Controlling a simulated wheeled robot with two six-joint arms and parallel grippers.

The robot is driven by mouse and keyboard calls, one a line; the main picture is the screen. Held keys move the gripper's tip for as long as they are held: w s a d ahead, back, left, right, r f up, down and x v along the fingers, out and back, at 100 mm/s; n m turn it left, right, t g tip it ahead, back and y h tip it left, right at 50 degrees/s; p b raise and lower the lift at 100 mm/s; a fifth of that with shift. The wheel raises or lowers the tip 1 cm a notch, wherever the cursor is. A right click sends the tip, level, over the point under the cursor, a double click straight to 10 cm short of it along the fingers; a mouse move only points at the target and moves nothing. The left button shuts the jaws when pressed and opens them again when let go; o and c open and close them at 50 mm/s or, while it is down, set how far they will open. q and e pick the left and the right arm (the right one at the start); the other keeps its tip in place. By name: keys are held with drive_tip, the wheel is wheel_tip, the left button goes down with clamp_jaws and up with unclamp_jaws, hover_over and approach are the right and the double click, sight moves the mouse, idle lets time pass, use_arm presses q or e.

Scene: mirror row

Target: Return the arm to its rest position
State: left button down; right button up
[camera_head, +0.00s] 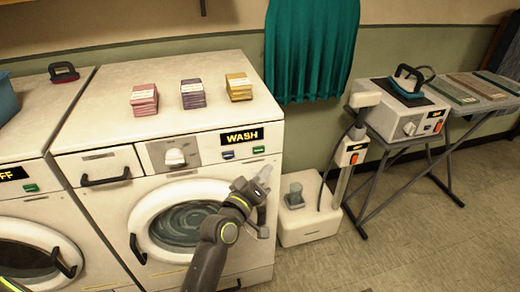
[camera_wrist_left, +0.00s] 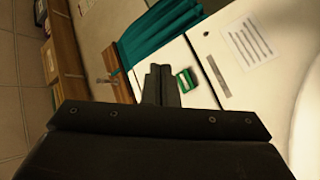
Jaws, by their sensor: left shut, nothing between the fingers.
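A green button (camera_wrist_left: 187,80) shows just beyond the fingertips.
The washer (camera_head: 110,108) has a round glass door and pink, purple and yellow stacks (camera_head: 239,86) on top. A white floor unit (camera_head: 308,228) with a post stands close right of my arm. An ironing table (camera_head: 440,160) is farther right. The floor at lower right is clear.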

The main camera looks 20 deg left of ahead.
use_arm(q)
drive_tip(key=shift+f, duration=0.1)
drive_tip(key=s+a+f+m+g+y, duration=0.1)
drive_tip(key=s+a+f+g, duration=0.15)
drive_tip(key=f, duration=0.85)
drive_tip(key=s+a+f+g+y, duration=0.1)
drive_tip(key=f+g, duration=0.2)
drive_tip(key=f, duration=0.9)
drive_tip(key=s+a+f+m+g+y, duration=0.1)
drive_tip(key=s+a+f+g, duration=0.1)
drive_tip(key=s+f, duration=0.45)
drive_tip(key=s+a+f+m+g+y, duration=0.15)
drive_tip(key=s+f, duration=0.25)
drive_tip(key=f, duration=0.5)
drive_tip(key=s+a+f+m+g, duration=0.1)
drive_tip(key=s+f, duration=0.5)
drive_tip(key=s, duration=0.6)
drive_tip(key=s+a+f+m+g, duration=0.1)
drive_tip(key=s+a+f+g, duration=0.2)
drive_tip(key=s, duration=0.8)
drive_tip(key=s+a+f+m+g, duration=0.1)
drive_tip(key=s+f+g, duration=0.3)
drive_tip(key=s+f, duration=0.4)
drive_tip(key=s+a, duration=0.1)
drive_tip(key=s, duration=0.3)
drive_tip(key=shift+s+a+f, duration=0.2)
drive_tip(key=shift+s+f, duration=0.15)
drive_tip(key=shift+y, duration=0.25)
